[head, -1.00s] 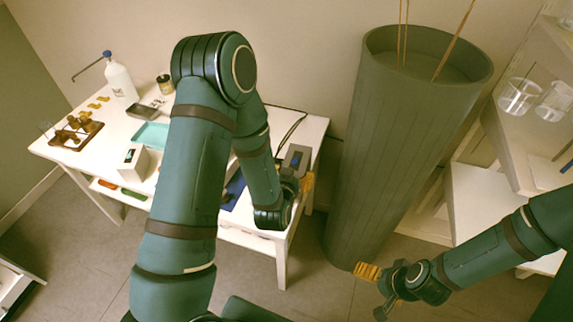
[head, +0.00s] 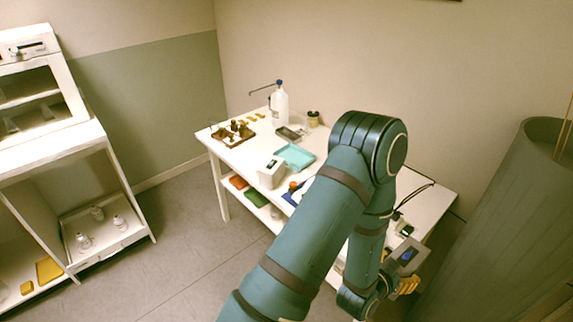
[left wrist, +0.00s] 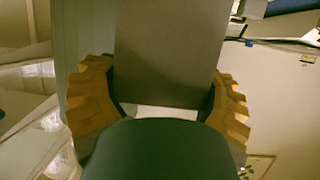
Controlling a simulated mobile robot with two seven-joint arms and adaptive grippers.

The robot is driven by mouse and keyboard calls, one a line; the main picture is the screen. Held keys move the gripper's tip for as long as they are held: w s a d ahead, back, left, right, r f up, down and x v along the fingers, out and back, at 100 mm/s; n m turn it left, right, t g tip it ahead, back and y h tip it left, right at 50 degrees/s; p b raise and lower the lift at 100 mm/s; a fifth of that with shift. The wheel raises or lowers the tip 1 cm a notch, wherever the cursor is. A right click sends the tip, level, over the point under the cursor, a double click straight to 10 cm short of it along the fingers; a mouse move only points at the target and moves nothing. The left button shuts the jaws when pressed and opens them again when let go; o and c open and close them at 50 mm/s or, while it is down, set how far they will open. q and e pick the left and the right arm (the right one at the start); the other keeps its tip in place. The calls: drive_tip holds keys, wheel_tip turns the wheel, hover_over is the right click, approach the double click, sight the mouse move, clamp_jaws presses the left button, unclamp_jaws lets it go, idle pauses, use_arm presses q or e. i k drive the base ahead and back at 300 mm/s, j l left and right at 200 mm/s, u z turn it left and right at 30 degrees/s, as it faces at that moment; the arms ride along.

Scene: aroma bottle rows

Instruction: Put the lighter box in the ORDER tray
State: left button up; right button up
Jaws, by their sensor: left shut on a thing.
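My left gripper (head: 406,284) is shut on a grey box (head: 408,256) with a small blue patch on its face. It holds the box off the right end of the white table (head: 435,202). In the left wrist view the grey box (left wrist: 170,45) stands between the yellow fingers of the left gripper (left wrist: 163,100). I cannot tell its weight. A teal tray (head: 295,157) lies on the table, and a grey tray (head: 291,133) lies behind it. I read no ORDER label on either. My right gripper is out of view.
A white box (head: 271,172) stands at the table's front edge. A pump bottle (head: 279,106) and a brown rack (head: 233,133) are at the back left. A small device with a green display (head: 406,231) is at the right. A tall ribbed vessel (head: 510,225) stands beyond it.

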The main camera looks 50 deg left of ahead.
sight(295, 159)
drive_tip(key=k+z, duration=0.15)
drive_tip(key=z, duration=0.25)
drive_tip(key=k+z, duration=0.15)
drive_tip(key=z, duration=0.3)
drive_tip(key=j+z, duration=0.2)
drive_tip(key=z, duration=0.15)
drive_tip(key=k+j+z, duration=0.15)
drive_tip(key=z, duration=0.2)
drive_tip(key=k+j, duration=0.25)
drive_tip(key=j, duration=0.15)
drive_tip(key=k+j, duration=0.2)
drive_tip(key=j, duration=0.2)
drive_tip(key=k+j, duration=0.25)
drive_tip(key=j, duration=0.15)
drive_tip(key=k+j, duration=0.25)
drive_tip(key=j, duration=0.15)
drive_tip(key=k+j, duration=0.2)
drive_tip(key=j, duration=0.2)
drive_tip(key=k+j, duration=0.25)
drive_tip(key=j, duration=0.15)
drive_tip(key=k+j, duration=0.25)
drive_tip(key=j, duration=1.4)
drive_tip(key=k, duration=0.05)
